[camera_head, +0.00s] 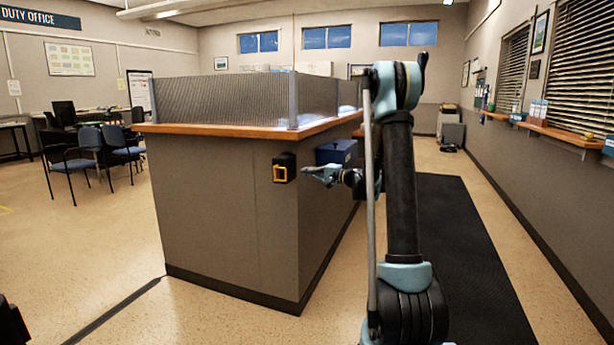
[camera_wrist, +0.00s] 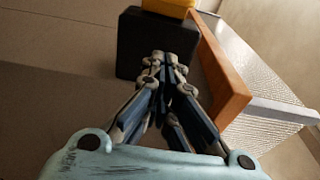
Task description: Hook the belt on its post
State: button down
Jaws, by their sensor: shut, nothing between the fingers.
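In the wrist view a black block (camera_wrist: 142,45) with a yellow part (camera_wrist: 168,7) lies just beyond my fingertips, apparently the same box. My gripper (camera_head: 308,173) is to the right of the box in the head view, fingers pointing left. In the wrist view my gripper's fingers (camera_wrist: 165,62) meet, shut and empty. Contact with the box cannot be told. I cannot identify the belt's post.
The counter has a wooden top (camera_head: 230,128) and a mesh screen (camera_head: 225,95). A dark blue box (camera_head: 337,152) is behind my gripper. A black mat (camera_head: 465,250) covers the right aisle.

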aim_at(289, 169)
jog(key=x, duration=0.6)
jog(key=shift+s+a, duration=0.15)
jog(key=shift+s, duration=0.1)
jog(key=shift+s+a, duration=0.2)
jog(key=shift+s, duration=1.45)
